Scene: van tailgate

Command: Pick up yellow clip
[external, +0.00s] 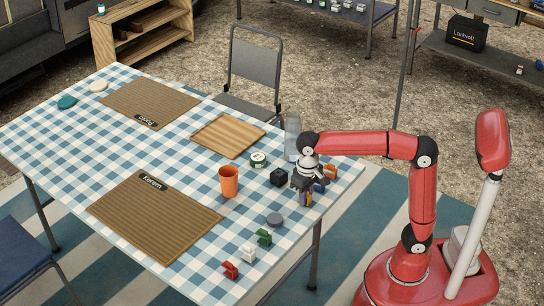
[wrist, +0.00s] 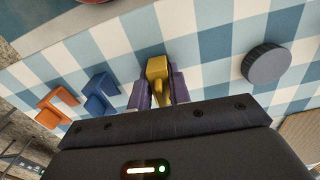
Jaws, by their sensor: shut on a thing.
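The yellow clip (wrist: 157,72) is between the two purple fingers of my gripper (wrist: 159,88) in the wrist view, and the fingers are shut on it. The checked cloth shows close behind the clip; I cannot tell whether the clip still touches it. In the external view my gripper (external: 308,187) points down over the right part of the table, and it hides most of the clip there.
A blue clip (wrist: 98,95) and an orange clip (wrist: 57,105) lie left of my gripper in the wrist view; a grey round puck (wrist: 266,66) is right.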

